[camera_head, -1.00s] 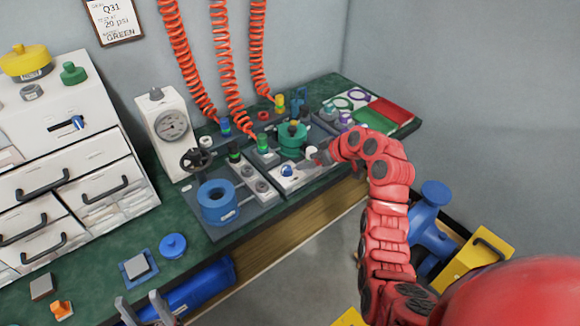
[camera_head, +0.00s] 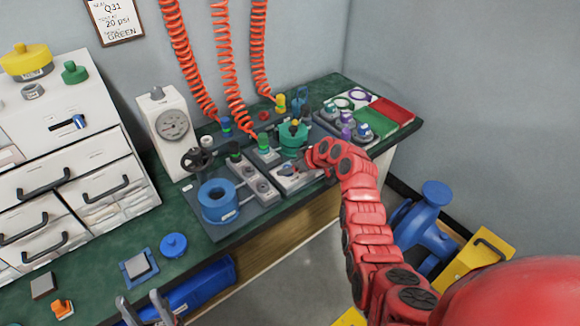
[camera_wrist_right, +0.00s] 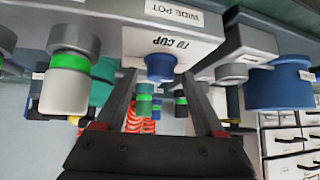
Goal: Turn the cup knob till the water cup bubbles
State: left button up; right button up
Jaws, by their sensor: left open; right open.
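The blue knob (camera_wrist_right: 160,67) sits on a white panel (camera_wrist_right: 203,45) marked "TO CUP" in the right wrist view. My right gripper (camera_wrist_right: 158,80) is open, with one finger on each side of the knob; contact cannot be told. In the head view my right gripper (camera_head: 298,173) is at the small white panel and partly covers it. A white cylinder with a green band (camera_wrist_right: 68,88) stands beside the panel; I cannot tell whether it is the water cup. No bubbles show. My left gripper (camera_head: 145,308) is open and empty at the front of the bench.
A large blue ring pot (camera_head: 217,203) and a gauge stand (camera_head: 168,128) are left of the panel. A green pot (camera_head: 293,138) stands behind it. Orange coiled hoses (camera_head: 228,80) hang from above. A red and green tray (camera_head: 375,120) is at the right.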

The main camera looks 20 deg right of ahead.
grip_shut()
